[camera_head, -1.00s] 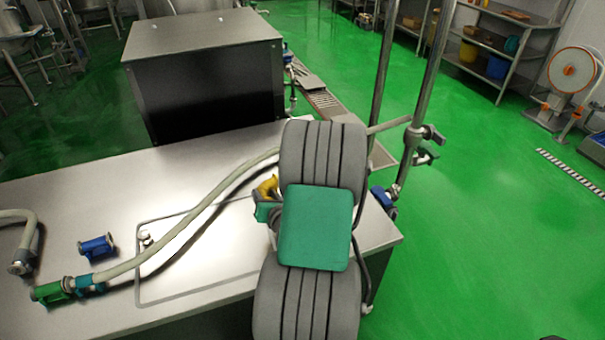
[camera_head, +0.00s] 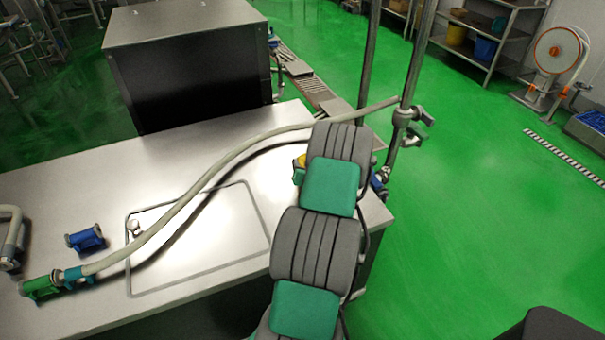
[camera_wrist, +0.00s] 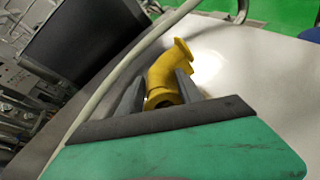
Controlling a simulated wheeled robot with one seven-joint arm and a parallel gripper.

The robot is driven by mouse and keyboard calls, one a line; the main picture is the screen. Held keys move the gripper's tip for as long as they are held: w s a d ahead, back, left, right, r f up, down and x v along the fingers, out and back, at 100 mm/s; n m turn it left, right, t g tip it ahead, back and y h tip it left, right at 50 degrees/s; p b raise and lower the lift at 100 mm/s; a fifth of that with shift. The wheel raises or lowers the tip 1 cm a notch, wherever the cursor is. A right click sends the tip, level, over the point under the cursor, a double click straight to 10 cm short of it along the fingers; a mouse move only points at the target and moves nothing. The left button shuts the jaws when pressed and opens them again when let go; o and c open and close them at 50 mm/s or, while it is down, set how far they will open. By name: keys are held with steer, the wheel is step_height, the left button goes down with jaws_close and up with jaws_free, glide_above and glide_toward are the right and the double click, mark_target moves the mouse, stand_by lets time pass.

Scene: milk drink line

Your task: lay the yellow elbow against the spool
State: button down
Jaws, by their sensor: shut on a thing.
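My gripper (camera_wrist: 158,88) is shut on the yellow elbow (camera_wrist: 166,74), one grey finger on each side of it. The elbow's flanged end points up and away in the wrist view, and its open bore faces the gripper. In the head view only a bit of the yellow elbow (camera_head: 300,160) shows beside my arm, over the far right part of the table; the fingers are mostly hidden there. A short blue flanged fitting (camera_head: 86,239) lies on the table at left, well apart from the elbow. I cannot tell whether it is the spool.
A pale hose (camera_head: 190,195) crosses the steel table (camera_head: 60,190) from a green fitting (camera_head: 40,287) to an upright pipe stand (camera_head: 408,110) at right. Another blue fitting (camera_head: 379,182) is by the table's right edge. A dark box (camera_head: 195,75) stands behind.

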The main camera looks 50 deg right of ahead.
steer(key=shift+d+f, duration=0.1)
steer(key=shift+f, duration=1.7)
steer(key=c, duration=0.8)
jaws_free()
